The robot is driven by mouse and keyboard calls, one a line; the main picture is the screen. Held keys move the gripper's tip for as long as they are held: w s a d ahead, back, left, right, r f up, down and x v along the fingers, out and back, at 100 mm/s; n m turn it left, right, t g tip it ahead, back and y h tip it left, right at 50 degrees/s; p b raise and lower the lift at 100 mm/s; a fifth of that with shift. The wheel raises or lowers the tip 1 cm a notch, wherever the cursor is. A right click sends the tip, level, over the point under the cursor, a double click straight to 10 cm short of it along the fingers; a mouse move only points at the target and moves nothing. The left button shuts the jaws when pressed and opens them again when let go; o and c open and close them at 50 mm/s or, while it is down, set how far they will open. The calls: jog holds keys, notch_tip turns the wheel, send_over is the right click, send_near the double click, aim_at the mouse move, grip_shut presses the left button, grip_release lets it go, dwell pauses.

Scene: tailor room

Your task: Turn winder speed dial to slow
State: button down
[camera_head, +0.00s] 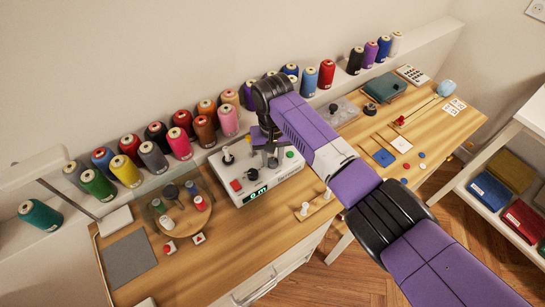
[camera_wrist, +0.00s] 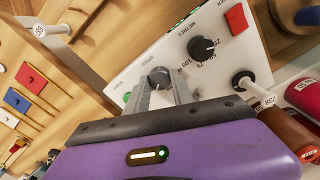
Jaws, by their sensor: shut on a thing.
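The winder (camera_head: 262,190) is a white box on the wooden table, with a small green display, a red switch and knobs on top. In the wrist view its white panel (camera_wrist: 225,65) fills the upper right. My gripper (camera_wrist: 160,80) comes down from above, its two fingers on either side of a round grey knob, the speed dial (camera_wrist: 158,76). The fingers are shut on it, and its pointer and labels cannot be read. A separate black dial (camera_wrist: 203,48) marked METRES, with numbers around it, sits beside it. In the head view my gripper (camera_head: 270,155) hides the gripped knob.
A red switch (camera_wrist: 236,18) and a spindle (camera_wrist: 243,80) stand near the black dial. A round spool stand (camera_head: 182,215) is left of the winder. Several thread cones line the back ledge. Cards and buttons lie on the right.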

jog(key=n, duration=0.3)
jog(key=shift+n, duration=0.4)
jog(key=n, duration=0.3)
jog(key=shift+n, duration=0.3)
jog(key=n, duration=0.3)
jog(key=shift+a+n, duration=0.1)
jog(key=shift+n, duration=0.2)
jog(key=n, duration=0.3)
jog(key=shift+n+b, duration=0.3)
jog(key=shift+b, duration=0.1)
jog(key=n, duration=0.4)
jog(key=shift+s+n+b, duration=0.1)
jog(key=shift+n+b, duration=0.4)
jog(key=shift+n, duration=1.9)
